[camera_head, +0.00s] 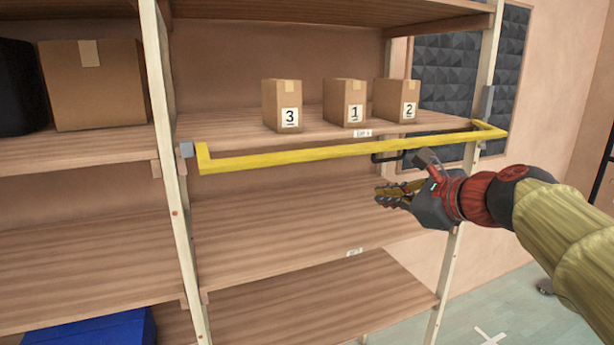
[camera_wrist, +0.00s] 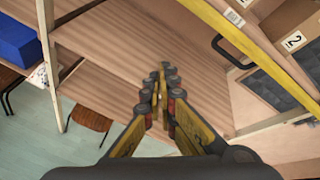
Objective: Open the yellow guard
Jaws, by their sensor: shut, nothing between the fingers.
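The yellow guard (camera_head: 330,150) is a long bar across the front of a shelf, level and in place between the two front posts. It shows in the wrist view (camera_wrist: 243,42) as a diagonal band at upper right. A black handle (camera_head: 388,157) hangs below the bar near its right end; it also shows in the wrist view (camera_wrist: 229,52). My gripper (camera_head: 381,195) is shut and empty. It is below the bar and handle, in front of the lower shelf, apart from both. In the wrist view its fingertips (camera_wrist: 163,84) meet in the middle.
Small boxes marked 3 (camera_head: 283,105), 1 (camera_head: 345,102) and 2 (camera_head: 395,101) stand on the shelf behind the guard. A larger box (camera_head: 92,90) is on the left shelf. A blue bin (camera_head: 95,330) sits low left. The shelf (camera_head: 290,215) below the guard is empty.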

